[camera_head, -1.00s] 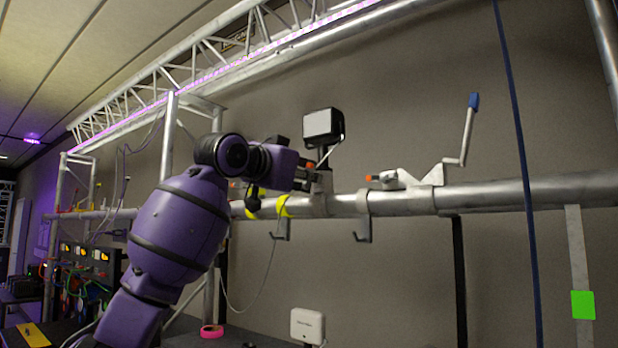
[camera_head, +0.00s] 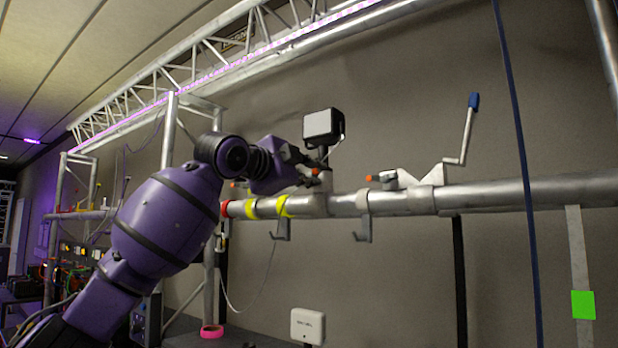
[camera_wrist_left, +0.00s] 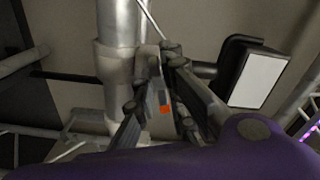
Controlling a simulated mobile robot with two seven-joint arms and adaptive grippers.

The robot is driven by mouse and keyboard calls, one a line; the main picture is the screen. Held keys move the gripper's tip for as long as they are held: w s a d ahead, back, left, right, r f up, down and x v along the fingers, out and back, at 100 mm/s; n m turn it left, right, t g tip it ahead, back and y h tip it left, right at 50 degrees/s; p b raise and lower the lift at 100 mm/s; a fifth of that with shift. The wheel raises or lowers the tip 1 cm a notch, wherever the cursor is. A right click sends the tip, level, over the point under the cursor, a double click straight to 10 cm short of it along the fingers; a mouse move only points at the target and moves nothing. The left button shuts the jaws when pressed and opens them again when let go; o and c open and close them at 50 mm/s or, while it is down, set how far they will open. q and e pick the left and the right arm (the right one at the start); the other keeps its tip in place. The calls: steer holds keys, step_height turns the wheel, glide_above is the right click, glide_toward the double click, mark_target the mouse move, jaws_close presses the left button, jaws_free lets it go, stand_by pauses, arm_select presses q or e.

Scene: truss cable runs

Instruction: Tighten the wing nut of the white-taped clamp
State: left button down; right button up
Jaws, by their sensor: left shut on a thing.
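My left gripper (camera_head: 312,168) is at the clamp (camera_head: 314,203) under the small lamp on the horizontal pipe. In the left wrist view its fingers (camera_wrist_left: 160,88) are shut on a flat grey piece with an orange mark, the wing nut (camera_wrist_left: 165,108), beside the silver clamp band (camera_wrist_left: 118,62). In the head view the fingers partly hide the wing nut, with a bit of orange showing. I cannot make out white tape on this clamp. My right gripper is not in view.
The lamp (camera_head: 323,127) stands close above the gripper. Yellow bands (camera_head: 283,206) and a red band (camera_head: 225,209) ring the pipe to the left. Another orange-tipped clamp (camera_head: 390,180) and a blue-handled crank (camera_head: 467,130) sit to the right. A blue rope (camera_head: 522,160) hangs in front.

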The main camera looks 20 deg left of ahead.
arm_select(q)
steer(key=shift+m, duration=1.9)
steer(key=c, duration=1.8)
jaws_free()
steer(key=shift+s, duration=0.15)
steer(key=v, duration=1.1)
steer(key=shift+s, duration=0.4)
steer(key=shift+a, duration=0.1)
